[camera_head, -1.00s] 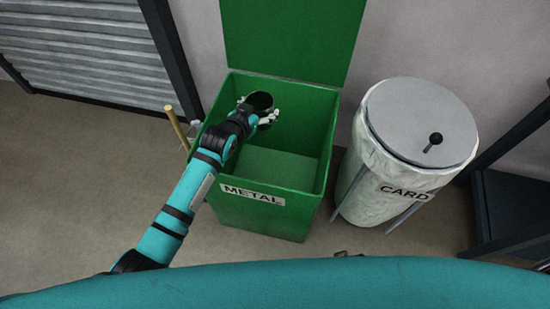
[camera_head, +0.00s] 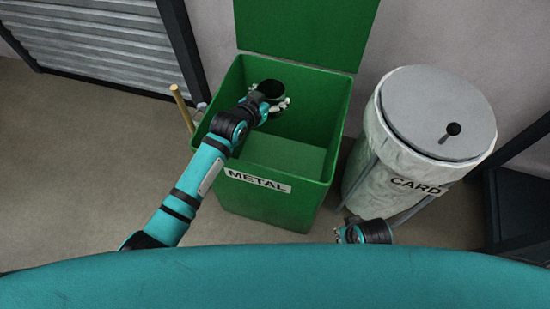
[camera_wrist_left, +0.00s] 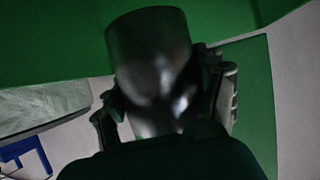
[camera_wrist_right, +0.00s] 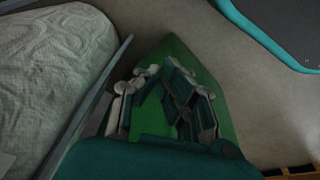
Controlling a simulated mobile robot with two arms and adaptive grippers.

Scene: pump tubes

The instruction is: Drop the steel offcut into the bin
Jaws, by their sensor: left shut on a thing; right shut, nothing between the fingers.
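The steel offcut (camera_head: 271,89) is a short, dark, shiny cylinder. My left gripper (camera_head: 269,99) is shut on it. In the left wrist view the offcut (camera_wrist_left: 150,65) sits between the two fingers, with green bin surface behind. The bin (camera_head: 230,194) is green, square and labelled METAL, with its lid open at the back. The left gripper and offcut are over the bin's opening, towards the back left; their depth against the rim is hard to tell. The visible bin floor is bare. My right gripper (camera_wrist_right: 165,90) is shut and empty, low in front of the bins.
A white bin (camera_head: 385,185) labelled CARD, with a round grey lid (camera_head: 437,110), stands right of the green bin. A wooden handle (camera_head: 181,106) stands left of it. A dark shelf frame (camera_head: 520,215) is at the right. The floor on the left is clear.

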